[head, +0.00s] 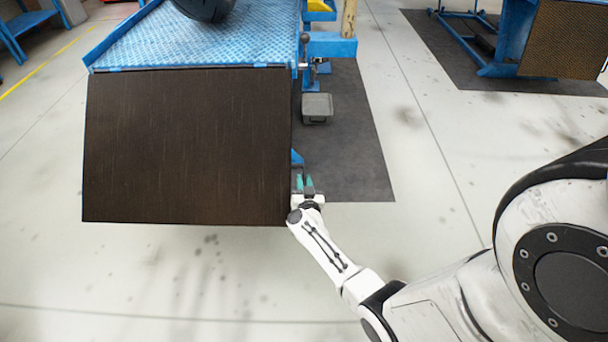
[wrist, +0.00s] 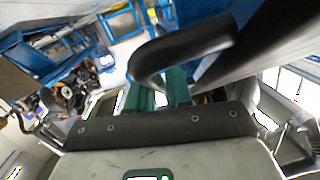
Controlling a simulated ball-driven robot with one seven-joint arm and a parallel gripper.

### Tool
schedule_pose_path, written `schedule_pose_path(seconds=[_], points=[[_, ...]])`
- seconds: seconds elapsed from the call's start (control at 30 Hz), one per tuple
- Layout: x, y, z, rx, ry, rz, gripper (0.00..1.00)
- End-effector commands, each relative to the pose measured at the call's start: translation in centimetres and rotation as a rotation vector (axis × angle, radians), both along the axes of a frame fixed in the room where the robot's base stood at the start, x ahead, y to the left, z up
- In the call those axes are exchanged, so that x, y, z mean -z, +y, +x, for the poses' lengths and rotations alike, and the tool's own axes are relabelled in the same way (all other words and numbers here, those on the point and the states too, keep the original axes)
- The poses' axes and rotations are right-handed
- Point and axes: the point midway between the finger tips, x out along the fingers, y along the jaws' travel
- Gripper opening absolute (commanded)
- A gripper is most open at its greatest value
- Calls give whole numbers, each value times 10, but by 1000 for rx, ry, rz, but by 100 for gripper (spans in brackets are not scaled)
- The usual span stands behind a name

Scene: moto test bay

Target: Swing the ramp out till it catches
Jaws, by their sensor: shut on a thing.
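The ramp (head: 185,145) is a broad dark brown panel. It runs along the near end of the blue lift platform (head: 200,40) and extends toward me; its exact angle is hard to tell. My gripper (head: 304,182), with green fingers, is at the ramp's right edge, near its near corner. In the wrist view my gripper (wrist: 162,90) is shut on a black curved handle (wrist: 190,45), which bends around the fingers. The handle is hard to make out in the head view. Any catch is not clearly visible.
A black tyre (head: 205,8) stands on the platform. A grey bin (head: 317,107) sits on the dark mat (head: 350,150) to the right. Another blue lift (head: 500,55) with a brown panel stands at the upper right. The pale floor in front of the ramp is clear.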

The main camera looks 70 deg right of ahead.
Motion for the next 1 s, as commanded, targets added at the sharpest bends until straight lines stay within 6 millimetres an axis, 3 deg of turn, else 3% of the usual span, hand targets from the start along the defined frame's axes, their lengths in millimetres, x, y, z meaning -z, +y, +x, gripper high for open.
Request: schedule_pose_path(seconds=[0.03, 0.13, 0.67, 0.7, 0.9, 1.0], points=[[-12, 3, 1, -3, 3, 7, 0], [-16, 7, -1, -2, 8, 21, 0], [-16, 12, -4, -2, 16, 38, 0], [-16, 12, -4, -2, 16, 38, 20], [-15, 12, -4, -1, 17, 39, 39], [-15, 12, -4, -1, 16, 41, 39]])
